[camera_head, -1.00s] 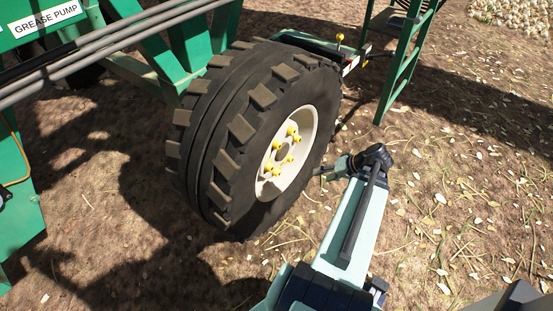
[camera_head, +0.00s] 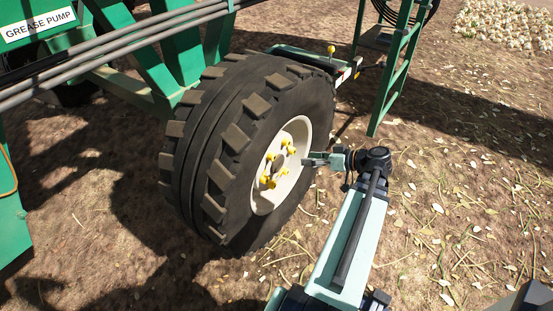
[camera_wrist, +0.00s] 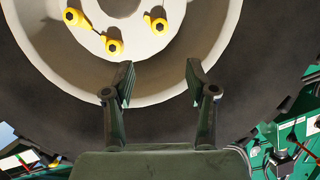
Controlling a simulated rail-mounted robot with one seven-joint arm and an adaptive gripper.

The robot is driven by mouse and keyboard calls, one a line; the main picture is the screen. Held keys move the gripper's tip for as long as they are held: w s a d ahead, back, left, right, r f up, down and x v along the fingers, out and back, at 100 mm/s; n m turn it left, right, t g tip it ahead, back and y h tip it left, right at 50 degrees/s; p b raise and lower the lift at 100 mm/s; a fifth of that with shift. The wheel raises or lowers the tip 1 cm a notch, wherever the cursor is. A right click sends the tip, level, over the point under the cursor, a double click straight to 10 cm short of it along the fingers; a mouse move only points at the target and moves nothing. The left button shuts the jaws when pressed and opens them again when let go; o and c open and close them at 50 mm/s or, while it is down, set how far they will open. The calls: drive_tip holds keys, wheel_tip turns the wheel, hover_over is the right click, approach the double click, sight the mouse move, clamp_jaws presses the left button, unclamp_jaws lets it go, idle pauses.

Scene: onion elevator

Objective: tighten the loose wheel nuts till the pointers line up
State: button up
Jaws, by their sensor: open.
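The wheel's cream rim (camera_head: 297,188) carries several yellow wheel nut pointers (camera_head: 271,183) in a ring around the hub. In the wrist view, three yellow pointers show along the top: one at the left (camera_wrist: 74,17), one near the middle (camera_wrist: 114,46) and one at the right (camera_wrist: 159,25). Each has a dark nut in it. My gripper (camera_wrist: 158,82) is open and empty, its two fingers below the middle and right pointers and in front of the rim. In the head view my gripper (camera_head: 306,160) is just right of the hub. The upper nuts are cut off in the wrist view.
The black tyre (camera_head: 215,165) surrounds the rim. A green machine frame (camera_head: 180,45) stands behind it, and a green ladder (camera_head: 393,75) rises at the upper right. Bare ground (camera_head: 450,200) with scattered leaves lies clear to the right.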

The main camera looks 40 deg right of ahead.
sight(275, 157)
drive_tip(key=b+x, duration=0.3)
drive_tip(key=x, duration=1.1)
drive_tip(key=shift+f, duration=0.1)
clamp_jaws()
